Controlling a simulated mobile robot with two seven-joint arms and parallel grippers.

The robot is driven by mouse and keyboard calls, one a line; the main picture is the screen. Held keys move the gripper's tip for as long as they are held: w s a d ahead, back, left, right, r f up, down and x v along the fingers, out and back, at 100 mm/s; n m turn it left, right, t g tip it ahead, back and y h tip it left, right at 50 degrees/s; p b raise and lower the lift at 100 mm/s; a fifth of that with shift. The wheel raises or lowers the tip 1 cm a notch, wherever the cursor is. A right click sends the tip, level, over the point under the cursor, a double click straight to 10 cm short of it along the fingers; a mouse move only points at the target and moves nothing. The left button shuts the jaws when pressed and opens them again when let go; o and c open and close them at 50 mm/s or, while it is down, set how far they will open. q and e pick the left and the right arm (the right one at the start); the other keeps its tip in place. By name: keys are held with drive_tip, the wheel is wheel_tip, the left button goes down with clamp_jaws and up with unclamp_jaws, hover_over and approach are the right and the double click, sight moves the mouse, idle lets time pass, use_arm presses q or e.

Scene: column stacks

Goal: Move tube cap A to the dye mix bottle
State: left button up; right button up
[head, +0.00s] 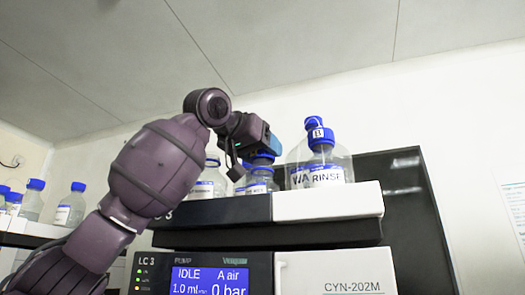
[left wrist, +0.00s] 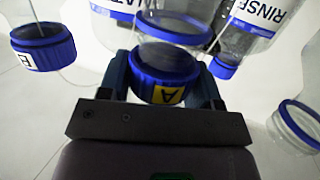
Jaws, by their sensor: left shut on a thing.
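My left gripper (head: 263,148) is over the bottles on top of the instrument. In the left wrist view it is shut on tube cap A (left wrist: 165,88), a blue ridged cap with a yellow label marked A. Right by the cap in that view is a clear bottle neck with a blue ring (left wrist: 172,27). I cannot tell whether the cap touches it. In the head view a clear bottle (head: 258,182) stands directly under the gripper; its label is too small to read, so I cannot tell whether it is the dye mix bottle. My right gripper is not in view.
The rinse bottle (head: 326,177) with blue cap B (head: 317,134) stands close at right, beside a bottle labelled WA. Another bottle (head: 208,183) is at left. The wrist view shows another tube cap (left wrist: 43,47) and an open-topped bottle (left wrist: 298,125). The instrument's white ledge (head: 328,203) lies below.

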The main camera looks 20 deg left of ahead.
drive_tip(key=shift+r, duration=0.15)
use_arm(q)
drive_tip(key=shift+f+b, duration=0.3)
drive_tip(key=shift+f, duration=0.15)
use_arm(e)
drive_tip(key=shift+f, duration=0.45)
use_arm(q)
drive_tip(key=shift+f+b, duration=0.3)
drive_tip(key=shift+f, duration=0.1)
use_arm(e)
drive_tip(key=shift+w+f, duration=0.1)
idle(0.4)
use_arm(q)
drive_tip(key=o, duration=1)
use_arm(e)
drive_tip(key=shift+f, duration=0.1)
use_arm(q)
drive_tip(key=shift+b+v, duration=1.25)
drive_tip(key=shift+v, duration=4.2)
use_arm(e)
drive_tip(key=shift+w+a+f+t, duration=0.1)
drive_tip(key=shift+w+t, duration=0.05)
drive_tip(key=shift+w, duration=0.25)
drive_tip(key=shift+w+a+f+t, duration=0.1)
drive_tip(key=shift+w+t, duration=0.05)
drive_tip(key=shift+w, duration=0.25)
